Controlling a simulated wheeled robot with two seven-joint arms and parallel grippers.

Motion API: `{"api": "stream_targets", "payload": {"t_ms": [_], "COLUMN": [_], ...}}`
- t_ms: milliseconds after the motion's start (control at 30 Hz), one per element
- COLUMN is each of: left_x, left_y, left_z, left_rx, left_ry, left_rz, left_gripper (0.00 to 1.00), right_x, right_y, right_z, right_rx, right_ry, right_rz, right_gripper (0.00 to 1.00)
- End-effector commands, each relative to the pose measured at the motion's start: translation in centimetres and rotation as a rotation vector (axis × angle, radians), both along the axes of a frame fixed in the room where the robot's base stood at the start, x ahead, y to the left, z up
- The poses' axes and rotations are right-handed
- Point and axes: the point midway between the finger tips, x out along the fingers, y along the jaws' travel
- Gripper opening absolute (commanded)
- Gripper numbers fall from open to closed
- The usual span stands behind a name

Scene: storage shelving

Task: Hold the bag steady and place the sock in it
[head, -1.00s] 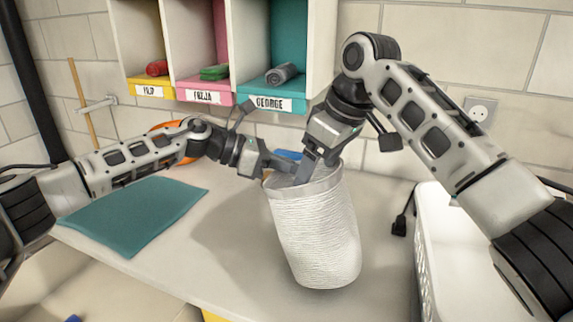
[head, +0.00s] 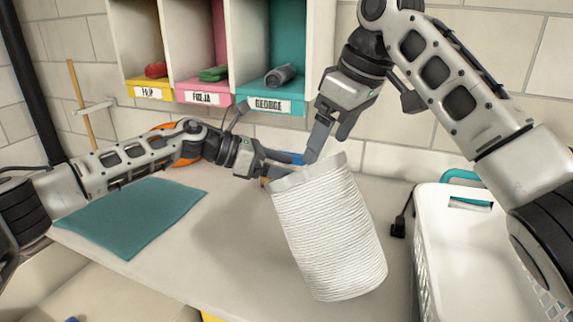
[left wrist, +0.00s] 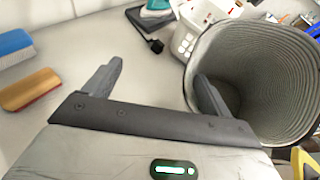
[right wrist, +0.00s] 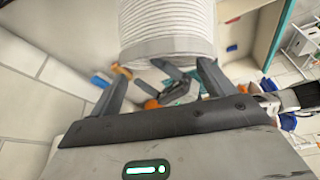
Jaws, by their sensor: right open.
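The white ribbed bag (head: 328,235) stands tilted on the counter, its top leaning left; its open mouth (left wrist: 262,75) shows in the left wrist view. My left gripper (head: 283,166) is at the bag's upper left rim with its fingers apart. In the left wrist view, one finger overlaps the bag's mouth and the other is outside it; I cannot tell if they touch the wall. My right gripper (head: 328,147) is open and empty just above the rim; the bag (right wrist: 168,25) is beyond its fingers. No sock is clearly seen in the bag, whose bottom is hidden.
Labelled cubbies hold rolled red (head: 156,70), green (head: 214,74) and dark grey (head: 281,75) items. A teal cloth (head: 135,215) lies at left. A white basket (head: 455,235) stands at right. Blue (left wrist: 14,46) and orange-brown (left wrist: 30,88) brushes lie behind the left gripper.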

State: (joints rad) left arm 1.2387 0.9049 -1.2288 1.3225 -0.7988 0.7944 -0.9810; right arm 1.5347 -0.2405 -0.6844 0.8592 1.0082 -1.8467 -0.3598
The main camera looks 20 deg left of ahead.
Motion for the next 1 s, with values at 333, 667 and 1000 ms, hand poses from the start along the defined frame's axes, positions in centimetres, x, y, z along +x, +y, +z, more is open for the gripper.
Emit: {"api": "stream_targets", "payload": {"t_ms": [333, 667, 1000], "left_x": [0.1, -2.2, -5.4], "left_y": [1.0, 5.3, 10.4], "left_z": [-0.5, 1.6, 4.4], "left_rx": [0.016, 0.015, 0.006], "left_ry": [0.001, 0.000, 0.001], "left_rz": [0.018, 0.019, 0.012], "left_gripper": [0.74, 0.74, 0.74], "right_x": [-0.3, -0.2, -0.1], "right_y": [0.1, 0.0, 0.0], "right_z": [0.3, 0.2, 0.0], "right_rx": [0.003, 0.000, -0.001], "right_ry": [0.004, 0.005, 0.005], "right_rz": [0.010, 0.007, 0.003], "right_gripper": [0.88, 0.88, 0.88]}}
